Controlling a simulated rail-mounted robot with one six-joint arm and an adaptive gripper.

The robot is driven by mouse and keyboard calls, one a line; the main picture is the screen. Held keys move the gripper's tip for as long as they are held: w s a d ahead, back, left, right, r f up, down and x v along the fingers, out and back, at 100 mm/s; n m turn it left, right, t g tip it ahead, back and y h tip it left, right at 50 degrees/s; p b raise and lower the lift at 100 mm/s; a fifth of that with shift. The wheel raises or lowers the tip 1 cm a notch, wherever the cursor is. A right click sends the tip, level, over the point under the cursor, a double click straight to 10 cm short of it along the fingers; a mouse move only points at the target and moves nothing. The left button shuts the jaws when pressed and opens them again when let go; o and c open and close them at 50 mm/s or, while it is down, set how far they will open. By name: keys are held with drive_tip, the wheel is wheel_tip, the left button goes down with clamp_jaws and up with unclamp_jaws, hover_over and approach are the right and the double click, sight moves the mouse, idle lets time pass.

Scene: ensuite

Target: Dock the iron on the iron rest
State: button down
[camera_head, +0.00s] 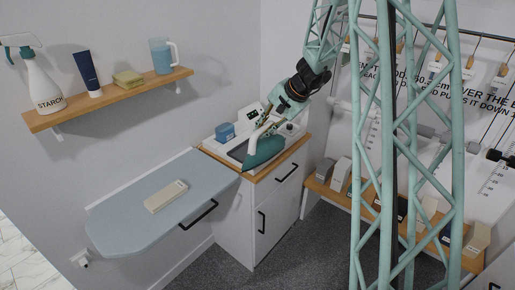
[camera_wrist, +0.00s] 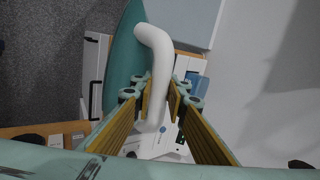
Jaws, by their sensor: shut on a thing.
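The iron (camera_head: 264,151) has a teal body and a white bent handle. It is over the cabinet top at the right end of the ironing board. My gripper (camera_head: 270,124) comes down from above and is shut on the handle. In the wrist view the handle (camera_wrist: 153,48) runs between the fingers of my gripper (camera_wrist: 160,98), with the teal iron body (camera_wrist: 124,50) beyond it. A white unit with a dark panel (camera_head: 236,150), apparently the iron rest, is on the cabinet, partly hidden by the iron. I cannot tell whether the iron touches it.
A blue cup-like item (camera_head: 225,132) stands close to the iron on the cabinet (camera_head: 250,217). The blue-grey ironing board (camera_head: 120,220) holds a beige block (camera_head: 166,196). A wall shelf (camera_head: 110,100) holds a spray bottle, tube, sponge and jug. A low wooden bench (camera_head: 400,225) is at right.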

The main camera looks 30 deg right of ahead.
drive_tip(key=shift+s+d+f+m, duration=0.1)
drive_tip(key=shift+s+d+m, duration=0.1)
drive_tip(key=shift+d, duration=0.35)
drive_tip(key=shift+s+d+f+m, duration=0.1)
drive_tip(key=shift+d+m, duration=0.1)
drive_tip(key=shift+d, duration=0.35)
drive_tip(key=shift+w+r, duration=0.1)
drive_tip(key=shift+w, duration=0.05)
drive_tip(key=w+d+p, duration=0.1)
drive_tip(key=w+d, duration=0.1)
drive_tip(key=w, duration=0.5)
drive_tip(key=w+d+f+p, duration=0.1)
drive_tip(key=w+d+p, duration=0.1)
drive_tip(key=w, duration=0.6)
drive_tip(key=shift+d+f+p, duration=0.25)
drive_tip(key=shift+d+p, duration=0.05)
drive_tip(key=shift+f, duration=0.1)
drive_tip(key=shift+f, duration=1.8)
drive_tip(key=c, duration=3)
unclamp_jaws()
drive_tip(key=shift+f, duration=0.1)
drive_tip(key=o, duration=0.4)
drive_tip(key=shift+o, duration=0.2)
